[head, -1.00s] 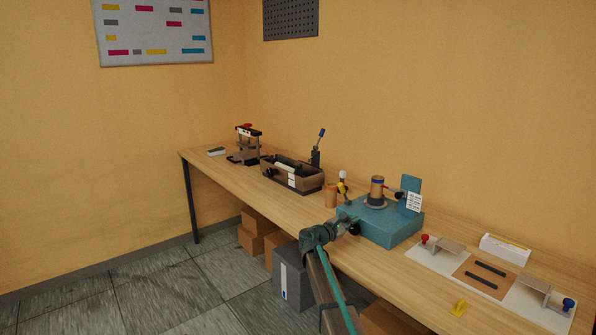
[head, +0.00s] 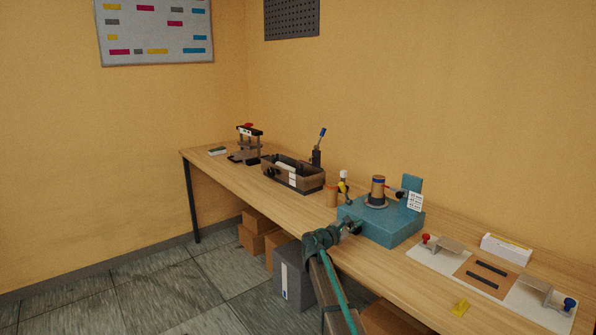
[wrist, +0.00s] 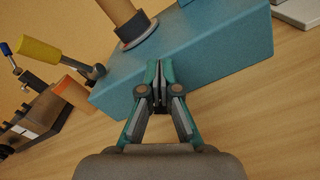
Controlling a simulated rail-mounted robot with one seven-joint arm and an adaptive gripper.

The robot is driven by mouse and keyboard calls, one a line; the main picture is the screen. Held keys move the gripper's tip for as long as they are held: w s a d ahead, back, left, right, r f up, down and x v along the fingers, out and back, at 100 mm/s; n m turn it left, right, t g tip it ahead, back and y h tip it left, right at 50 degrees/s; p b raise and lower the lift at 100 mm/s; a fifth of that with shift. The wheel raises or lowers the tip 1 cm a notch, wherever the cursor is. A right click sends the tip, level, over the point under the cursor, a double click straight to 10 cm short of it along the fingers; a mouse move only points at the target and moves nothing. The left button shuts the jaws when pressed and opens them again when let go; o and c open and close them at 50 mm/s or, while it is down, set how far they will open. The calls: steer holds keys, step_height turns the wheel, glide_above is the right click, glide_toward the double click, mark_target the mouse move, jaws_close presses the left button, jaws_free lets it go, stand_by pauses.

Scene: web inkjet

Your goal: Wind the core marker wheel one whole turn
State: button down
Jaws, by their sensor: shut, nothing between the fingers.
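A teal box-shaped machine (head: 398,228) stands on the bench with a brown core (head: 378,188) upright on a grey disc (head: 376,202). A crank with a yellow grip (head: 342,187) is at its left side; in the wrist view the grip (wrist: 40,51) sticks out to the upper left from a dark hub (wrist: 96,73). I cannot tell for sure which part is the marker wheel. My gripper (head: 356,227) is shut and empty at the machine's near side. In the wrist view its fingertips (wrist: 158,68) overlap the teal face; contact cannot be told.
A small brown cylinder (head: 332,197) stands left of the machine. Farther left are a dark open tray (head: 309,186) and a small press (head: 247,145). To the right lie a white fixture board (head: 430,251) and a white box (head: 506,249). A yellow block (head: 460,308) lies near the front edge.

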steer(key=shift+s+d+f, duration=0.35)
steer(key=shift+s+f, duration=0.15)
steer(key=shift+f, duration=0.1)
stand_by(0.5)
steer(key=shift+s+d+r, duration=0.1)
steer(key=shift+s+d, duration=0.05)
steer(key=shift+s+r, duration=0.15)
steer(key=shift+v, duration=2.9)
steer(key=shift+w+a+r, duration=0.35)
steer(key=shift+w+a, duration=0.3)
steer(key=shift+a, duration=0.1)
steer(key=shift+w+a+r, duration=0.3)
steer(key=shift+w+a, duration=0.35)
steer(key=shift+a, duration=0.1)
steer(key=shift+x, duration=3.05)
steer(key=shift+w+d+r, duration=0.1)
